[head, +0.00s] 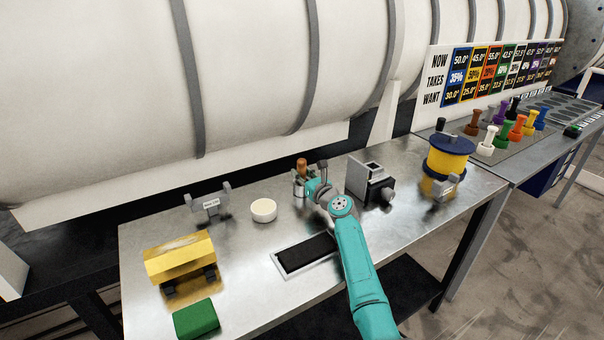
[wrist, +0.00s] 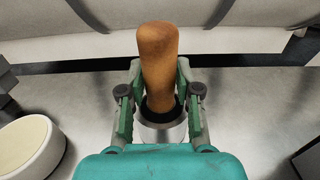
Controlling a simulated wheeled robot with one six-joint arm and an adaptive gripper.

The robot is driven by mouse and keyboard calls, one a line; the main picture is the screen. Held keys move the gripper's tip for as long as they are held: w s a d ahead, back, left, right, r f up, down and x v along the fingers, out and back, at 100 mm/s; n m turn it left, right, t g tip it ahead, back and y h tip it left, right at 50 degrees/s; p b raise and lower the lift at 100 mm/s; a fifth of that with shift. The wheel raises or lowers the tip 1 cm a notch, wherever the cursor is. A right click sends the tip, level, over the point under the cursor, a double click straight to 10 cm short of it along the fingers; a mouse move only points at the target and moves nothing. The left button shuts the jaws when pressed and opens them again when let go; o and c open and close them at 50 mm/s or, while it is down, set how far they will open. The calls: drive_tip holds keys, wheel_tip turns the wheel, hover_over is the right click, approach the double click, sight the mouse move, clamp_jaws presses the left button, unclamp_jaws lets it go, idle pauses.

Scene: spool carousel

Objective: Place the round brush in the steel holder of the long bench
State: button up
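The round brush shows as an upright brown wooden handle (wrist: 159,62) in the wrist view, and small in the head view (head: 302,164). Its lower end goes down into the dark mouth of the steel holder (wrist: 163,134), a short shiny cylinder that stands on the long bench (head: 237,238). The holder also shows in the head view (head: 298,188). The bristles are hidden. My gripper (wrist: 160,78) has one green-padded finger on each side of the handle, and the fingertips look closed against it.
A white round tub (head: 264,210) stands left of the holder. A grey box device (head: 366,175) stands to the right. A dark tray (head: 306,254) lies in front.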

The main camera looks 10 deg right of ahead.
drive_tip(key=shift+o, duration=1)
drive_tip(key=shift+r, duration=0.15)
drive_tip(key=shift+s, duration=0.15)
drive_tip(key=v, duration=1.1)
drive_tip(key=shift+s+d+r, duration=0.15)
drive_tip(key=shift+s, duration=0.15)
